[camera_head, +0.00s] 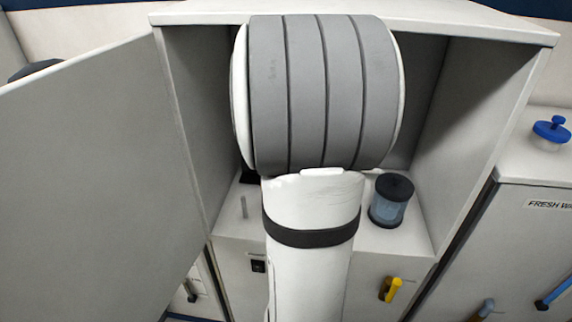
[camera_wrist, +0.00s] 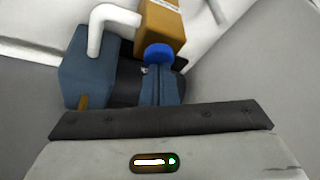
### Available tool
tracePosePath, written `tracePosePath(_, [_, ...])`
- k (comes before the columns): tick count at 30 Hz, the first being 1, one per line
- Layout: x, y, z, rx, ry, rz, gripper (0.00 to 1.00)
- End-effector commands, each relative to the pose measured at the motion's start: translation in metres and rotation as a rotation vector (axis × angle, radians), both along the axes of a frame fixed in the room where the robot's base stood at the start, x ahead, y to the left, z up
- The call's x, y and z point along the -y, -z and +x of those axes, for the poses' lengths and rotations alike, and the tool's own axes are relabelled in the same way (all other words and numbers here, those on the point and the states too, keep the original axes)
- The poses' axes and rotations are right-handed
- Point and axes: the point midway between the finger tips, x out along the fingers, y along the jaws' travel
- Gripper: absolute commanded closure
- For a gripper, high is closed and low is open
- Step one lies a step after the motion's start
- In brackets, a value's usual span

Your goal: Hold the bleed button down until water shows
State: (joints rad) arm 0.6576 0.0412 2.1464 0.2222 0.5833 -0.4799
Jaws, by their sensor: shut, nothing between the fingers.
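In the wrist view, a round blue cap (camera_wrist: 159,54), which looks like the bleed button, sits in front of an orange-brown box (camera_wrist: 165,25). My gripper (camera_wrist: 160,74) is shut and empty, its fingertips right at the cap's near edge; I cannot tell whether they touch or press it. A clear cylinder with a black lid (camera_head: 390,200) stands on the cabinet floor in the head view, with bluish contents. I cannot tell whether water is flowing. In the head view my arm hides the gripper and the cap.
A blue block (camera_wrist: 85,70) and a white bent pipe (camera_wrist: 96,30) lie left of my fingers. The open door (camera_head: 85,170) stands left of the cabinet (camera_head: 485,110). A yellow-handled valve (camera_head: 391,289) and a black switch (camera_head: 258,266) are on the front below.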

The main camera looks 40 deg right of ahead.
Motion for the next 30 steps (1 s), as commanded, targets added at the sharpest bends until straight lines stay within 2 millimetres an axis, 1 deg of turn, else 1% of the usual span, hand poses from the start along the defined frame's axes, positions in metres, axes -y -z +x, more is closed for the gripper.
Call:
tracePosePath(5, [0.0, -0.001, 0.0, -0.002, 0.0, 0.002, 1.0])
tracePosePath(8, [0.0, -0.009, 0.0, -0.001, 0.0, 0.0, 1.0])
tracePosePath(18, [0.0, -0.061, 0.0, 0.001, 0.001, 0.0, 1.0])
tracePosePath(21, [0.0, -0.071, 0.0, 0.0, 0.001, 0.0, 1.0])
tracePosePath(30, [0.0, -0.07, 0.0, 0.0, 0.001, 0.0, 1.0])
